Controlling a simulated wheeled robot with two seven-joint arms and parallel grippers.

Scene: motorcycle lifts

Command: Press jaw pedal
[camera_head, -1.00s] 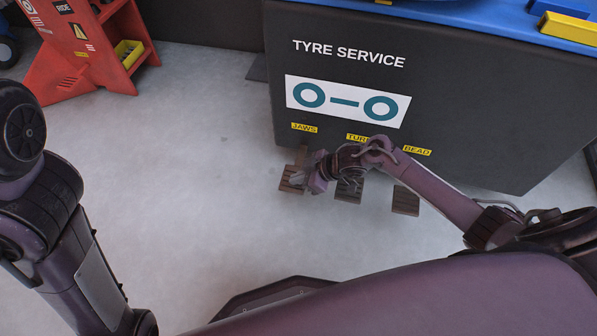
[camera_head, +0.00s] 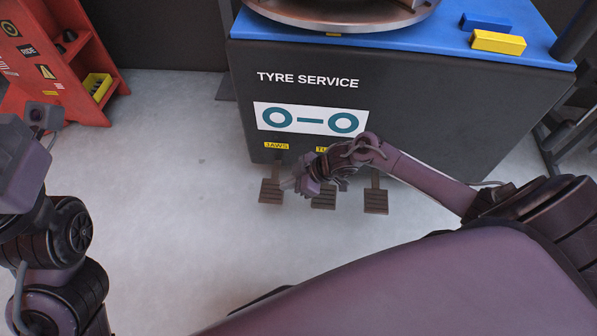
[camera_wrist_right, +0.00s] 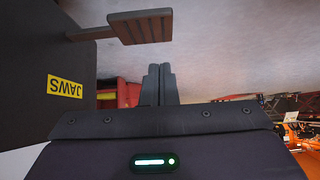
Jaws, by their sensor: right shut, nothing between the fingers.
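The jaw pedal (camera_head: 271,191) is the leftmost of three brown ribbed pedals at the foot of the black tyre machine, below the yellow JAWS label (camera_head: 276,146). My right gripper (camera_head: 287,184) is shut and empty, and in the head view it overlaps the pedal's right edge.
The middle pedal (camera_head: 323,201) and right pedal (camera_head: 375,202) stand close to the right of the jaw pedal. My right forearm covers part of the panel and the middle label. A red shelf unit (camera_head: 60,60) stands back left. The grey floor (camera_head: 170,170) between is clear.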

